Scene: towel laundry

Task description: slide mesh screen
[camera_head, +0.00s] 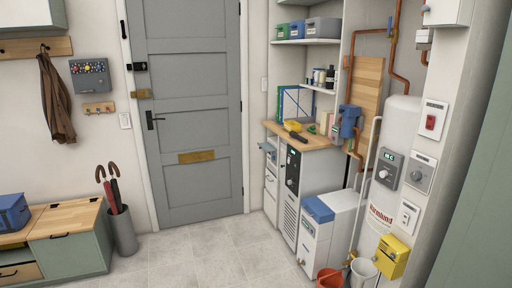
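I cannot make out a mesh screen for certain in the head view. A slatted dark grille (289,222) shows on the front of a white cabinet (315,176) under the wooden counter, but I cannot tell whether it is a mesh or slides. My gripper and arm are not in view.
A closed grey door (195,100) stands at the back. A water heater (395,140) with copper pipes is at right. A white box with a blue top (318,208), an orange bucket (329,278) and a white bucket (362,270) stand low. The tiled floor (190,255) is clear.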

